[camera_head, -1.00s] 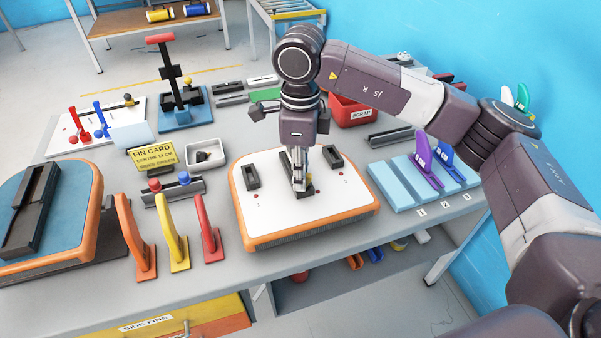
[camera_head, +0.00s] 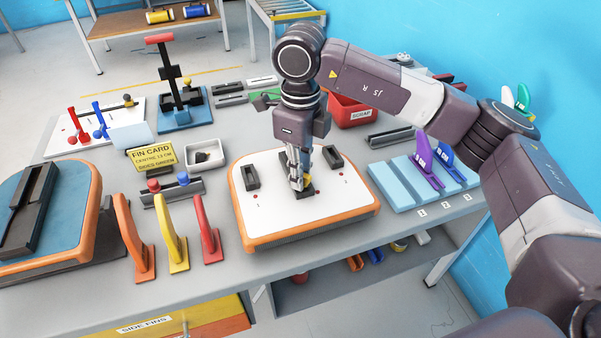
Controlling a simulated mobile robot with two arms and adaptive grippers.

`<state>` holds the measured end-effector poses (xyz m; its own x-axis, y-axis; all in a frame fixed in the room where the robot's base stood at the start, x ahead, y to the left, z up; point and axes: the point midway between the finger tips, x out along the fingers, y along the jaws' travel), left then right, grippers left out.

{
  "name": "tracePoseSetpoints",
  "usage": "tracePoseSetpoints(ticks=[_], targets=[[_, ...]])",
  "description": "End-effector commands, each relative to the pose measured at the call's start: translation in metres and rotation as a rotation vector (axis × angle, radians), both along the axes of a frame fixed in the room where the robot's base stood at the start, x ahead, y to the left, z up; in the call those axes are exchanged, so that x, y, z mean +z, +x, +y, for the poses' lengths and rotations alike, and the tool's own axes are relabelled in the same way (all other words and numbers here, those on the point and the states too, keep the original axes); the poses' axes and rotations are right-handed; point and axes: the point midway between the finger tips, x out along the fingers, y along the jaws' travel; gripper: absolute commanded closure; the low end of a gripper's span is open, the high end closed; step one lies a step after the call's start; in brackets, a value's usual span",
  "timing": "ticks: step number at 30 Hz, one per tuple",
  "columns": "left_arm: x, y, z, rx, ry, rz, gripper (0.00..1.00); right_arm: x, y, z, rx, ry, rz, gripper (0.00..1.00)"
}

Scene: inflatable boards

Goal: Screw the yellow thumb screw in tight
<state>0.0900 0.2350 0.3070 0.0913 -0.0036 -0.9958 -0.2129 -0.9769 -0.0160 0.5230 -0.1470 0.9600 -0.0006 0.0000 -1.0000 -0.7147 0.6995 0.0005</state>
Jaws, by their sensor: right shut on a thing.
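My right gripper (camera_head: 299,185) points straight down over the white board with the orange rim (camera_head: 262,218). Its jaws are shut on the yellow thumb screw (camera_head: 308,181), of which only a small yellow patch shows beside the fingertips. The screw is at the middle black fin box (camera_head: 303,193) on the board. The fingers hide most of the screw, so I cannot tell how deep it sits. My left gripper is not in view.
Two other black boxes (camera_head: 250,176) flank the middle one. Orange, yellow (camera_head: 171,238) and red fins stand left of the board. Purple and blue fins stand in a light-blue rack (camera_head: 390,186) at right. A red scrap bin (camera_head: 349,112) stands behind the arm.

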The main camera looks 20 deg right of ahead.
Motion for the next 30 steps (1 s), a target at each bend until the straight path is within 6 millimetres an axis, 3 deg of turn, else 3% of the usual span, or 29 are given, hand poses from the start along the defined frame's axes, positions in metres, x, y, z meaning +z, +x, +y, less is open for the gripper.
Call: tracePoseSetpoints(ticks=[6, 18, 30], targets=[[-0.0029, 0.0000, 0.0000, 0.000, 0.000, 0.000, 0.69, 0.0000, 0.0008, -0.0009, -0.209, 0.000, 0.000, 1.00], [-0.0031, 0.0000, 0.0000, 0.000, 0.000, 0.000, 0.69, 0.0003, 0.0011, -0.0013, -0.266, 0.001, -0.001, 1.00], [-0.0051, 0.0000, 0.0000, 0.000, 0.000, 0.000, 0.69, 0.0005, 0.0020, -0.0028, -0.553, 0.000, -0.001, 1.00]])
